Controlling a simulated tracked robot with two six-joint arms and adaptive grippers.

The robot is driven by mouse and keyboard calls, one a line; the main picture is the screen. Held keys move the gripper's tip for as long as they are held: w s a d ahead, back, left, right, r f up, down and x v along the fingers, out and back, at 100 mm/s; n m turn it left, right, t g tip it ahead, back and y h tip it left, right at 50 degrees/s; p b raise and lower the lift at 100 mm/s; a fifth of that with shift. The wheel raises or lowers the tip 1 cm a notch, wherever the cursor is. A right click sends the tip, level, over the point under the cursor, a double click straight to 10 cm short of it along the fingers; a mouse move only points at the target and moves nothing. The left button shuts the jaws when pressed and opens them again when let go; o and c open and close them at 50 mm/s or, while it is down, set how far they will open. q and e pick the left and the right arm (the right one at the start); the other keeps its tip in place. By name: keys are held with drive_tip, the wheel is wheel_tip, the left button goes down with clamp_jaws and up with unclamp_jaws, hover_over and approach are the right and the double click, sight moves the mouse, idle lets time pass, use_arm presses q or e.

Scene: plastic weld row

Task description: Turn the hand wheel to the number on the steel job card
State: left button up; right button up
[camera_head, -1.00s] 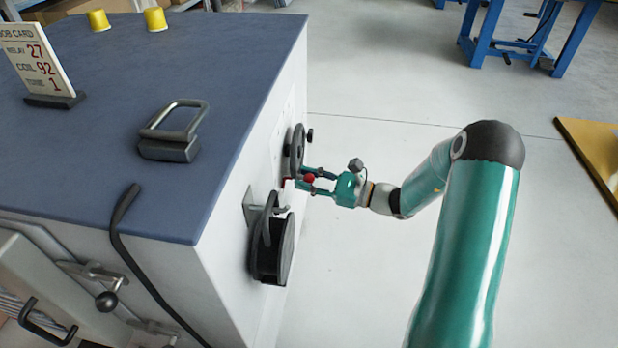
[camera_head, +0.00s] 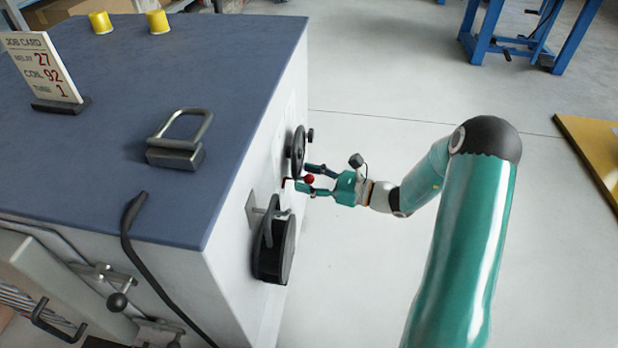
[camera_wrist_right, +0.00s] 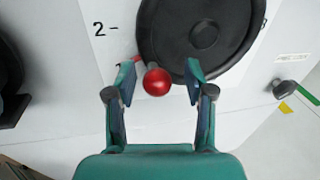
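The dark hand wheel (camera_head: 298,152) is on the white side wall of the cabinet; the right wrist view shows its round black face (camera_wrist_right: 195,28). Its red knob (camera_wrist_right: 157,82) sits at the wheel's lower left rim and shows in the head view (camera_head: 309,179). A printed "2" with a tick (camera_wrist_right: 99,29) is left of the wheel; a lower mark is mostly hidden. My right gripper (camera_wrist_right: 160,72) is open, its fingers on either side of the knob with gaps showing. The job card (camera_head: 42,66) stands on the cabinet top, reading 27, 92 and 1. My left gripper is out of view.
A black reel-like part (camera_head: 273,250) on a bracket sits on the wall nearer than the wheel. A small black knob (camera_wrist_right: 286,88) is right of the wheel. A metal loop handle (camera_head: 178,143) and two yellow cups (camera_head: 158,21) are on the cabinet top (camera_head: 225,90).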

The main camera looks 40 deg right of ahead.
drive_tip(key=v, duration=1.2)
idle(0.4)
